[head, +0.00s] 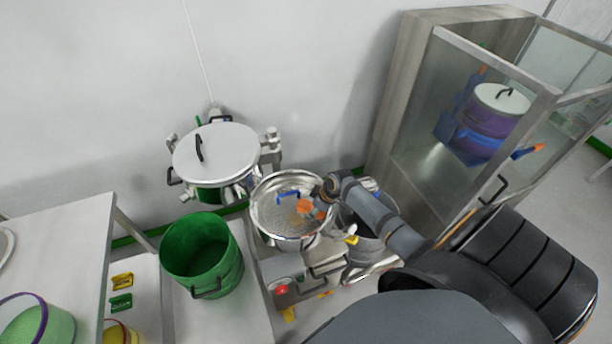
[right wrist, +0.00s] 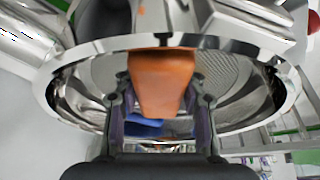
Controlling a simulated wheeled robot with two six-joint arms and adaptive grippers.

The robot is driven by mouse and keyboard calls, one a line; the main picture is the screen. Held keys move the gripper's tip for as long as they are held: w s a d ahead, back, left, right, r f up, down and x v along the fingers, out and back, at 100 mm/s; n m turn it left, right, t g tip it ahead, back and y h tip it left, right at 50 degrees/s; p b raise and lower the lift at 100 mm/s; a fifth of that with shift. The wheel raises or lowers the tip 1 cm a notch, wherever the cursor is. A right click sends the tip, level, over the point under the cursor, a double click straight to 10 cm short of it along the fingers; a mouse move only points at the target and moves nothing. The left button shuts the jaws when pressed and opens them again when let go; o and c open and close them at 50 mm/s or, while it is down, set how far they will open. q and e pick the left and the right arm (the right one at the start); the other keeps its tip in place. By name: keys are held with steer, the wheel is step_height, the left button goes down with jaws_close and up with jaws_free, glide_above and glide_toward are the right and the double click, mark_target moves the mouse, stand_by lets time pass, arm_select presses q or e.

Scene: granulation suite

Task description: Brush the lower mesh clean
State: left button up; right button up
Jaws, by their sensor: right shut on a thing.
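A round steel vessel (head: 262,222) stands open at the middle of the head view, and its shiny rim also fills the right wrist view (right wrist: 60,72). Speckled mesh (right wrist: 222,68) shows inside it. My right gripper (right wrist: 158,112) is at the vessel, its fingers on both sides of an orange block (right wrist: 160,78), which looks like the brush's handle; it also shows in the head view (head: 305,208). A blue piece (head: 288,196) lies beside the orange one; whether they are joined is unclear. Brush bristles and any contact with the mesh are hidden. My left gripper is out of view.
A lidded steel vessel (head: 215,152) stands behind left, a green bucket (head: 202,258) to the left. Another steel container (head: 372,250) is close on the right, partly behind my arm. A glass-fronted cabinet (head: 420,110) stands back right. A red button (head: 281,290) is in front.

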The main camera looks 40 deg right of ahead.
steer(key=shift+s+d+f, duration=0.1)
steer(key=shift+s+d, duration=0.1)
steer(key=shift+d, duration=0.35)
steer(key=shift+a, duration=0.1)
steer(key=shift+w+a+p, duration=0.15)
steer(key=shift+a+p, duration=0.3)
steer(key=shift+a, duration=0.3)
steer(key=shift+w+a, duration=0.3)
steer(key=shift+a, duration=0.6)
steer(key=shift+w+a+p, duration=0.2)
steer(key=shift+a+p, duration=0.05)
steer(key=shift+a, duration=0.45)
steer(key=shift+w+a+p, duration=0.2)
steer(key=shift+a, duration=0.45)
steer(key=shift+w+a, duration=0.25)
steer(key=shift+a, duration=0.8)
steer(key=shift+w+a, duration=0.2)
steer(key=shift+a, duration=0.85)
steer(key=shift+w+d, duration=0.3)
steer(key=shift+w, duration=0.4)
steer(key=shift+s+d, duration=0.15)
steer(key=shift+d, duration=0.4)
steer(key=shift+s+d+p, duration=0.2)
steer(key=shift+d+p, duration=0.15)
steer(key=shift+d, duration=0.8)
steer(key=shift+s+d, duration=0.3)
steer(key=shift+d, duration=0.6)
steer(key=shift+s+d, duration=0.25)
steer(key=shift+d, duration=0.6)
